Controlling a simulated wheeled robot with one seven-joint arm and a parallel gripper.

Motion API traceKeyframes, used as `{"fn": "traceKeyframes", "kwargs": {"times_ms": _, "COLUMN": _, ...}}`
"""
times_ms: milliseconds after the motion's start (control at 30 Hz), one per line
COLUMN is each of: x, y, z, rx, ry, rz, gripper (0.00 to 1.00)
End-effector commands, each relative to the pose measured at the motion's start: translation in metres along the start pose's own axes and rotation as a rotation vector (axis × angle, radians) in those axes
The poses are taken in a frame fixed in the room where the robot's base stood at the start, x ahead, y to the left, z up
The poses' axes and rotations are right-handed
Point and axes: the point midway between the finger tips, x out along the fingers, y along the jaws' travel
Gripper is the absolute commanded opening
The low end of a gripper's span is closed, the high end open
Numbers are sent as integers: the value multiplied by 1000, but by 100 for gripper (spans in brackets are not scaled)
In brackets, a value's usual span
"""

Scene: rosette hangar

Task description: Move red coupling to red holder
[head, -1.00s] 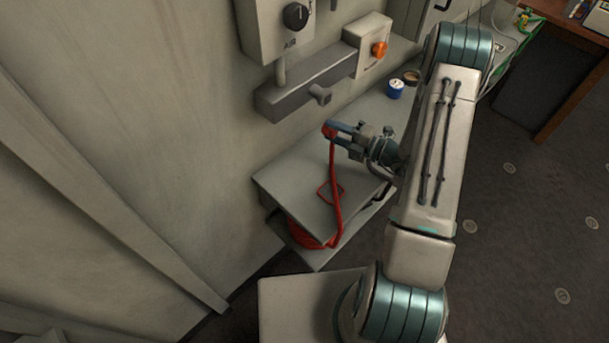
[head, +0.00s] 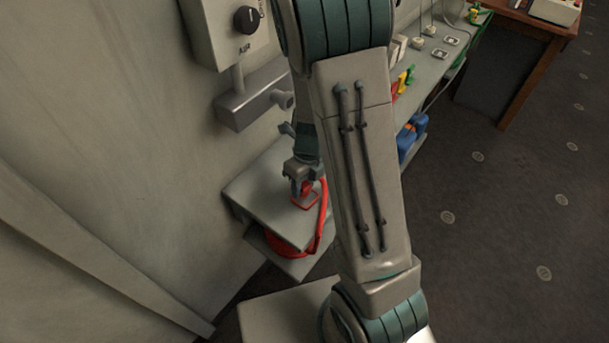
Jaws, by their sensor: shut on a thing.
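My gripper (head: 304,186) points down over the grey shelf and is shut on the red coupling (head: 307,188), which shows only in part between the fingers. A red hose runs from it over the shelf edge to a red coil (head: 288,246) on the lower level. The red holder (head: 303,204) shows as a red square outline on the shelf top, directly below the coupling. My gripper and arm hide part of it. I cannot tell whether the coupling touches the holder.
The grey shelf (head: 262,197) stands against the wall. Above it are a wall box with a black knob (head: 246,20) and a grey block with a nozzle (head: 250,100). My arm covers the middle. A bench (head: 455,60) with small items runs to the back right.

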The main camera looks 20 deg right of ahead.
Motion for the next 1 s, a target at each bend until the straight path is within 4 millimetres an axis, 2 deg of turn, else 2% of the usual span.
{"fn": "traceKeyframes", "kwargs": {"times_ms": 200, "x": -13, "y": -12, "z": 10, "rx": -104, "ry": 7, "rz": -109, "gripper": 1}}
{"fn": "traceKeyframes", "kwargs": {"times_ms": 367, "x": -14, "y": -15, "z": 12, "rx": -122, "ry": 8, "rz": -126, "gripper": 1}}
{"fn": "traceKeyframes", "kwargs": {"times_ms": 567, "x": -2, "y": -16, "z": 12, "rx": -121, "ry": 9, "rz": -125, "gripper": 1}}
{"fn": "traceKeyframes", "kwargs": {"times_ms": 1000, "x": 38, "y": -21, "z": 12, "rx": -120, "ry": 9, "rz": -123, "gripper": 1}}
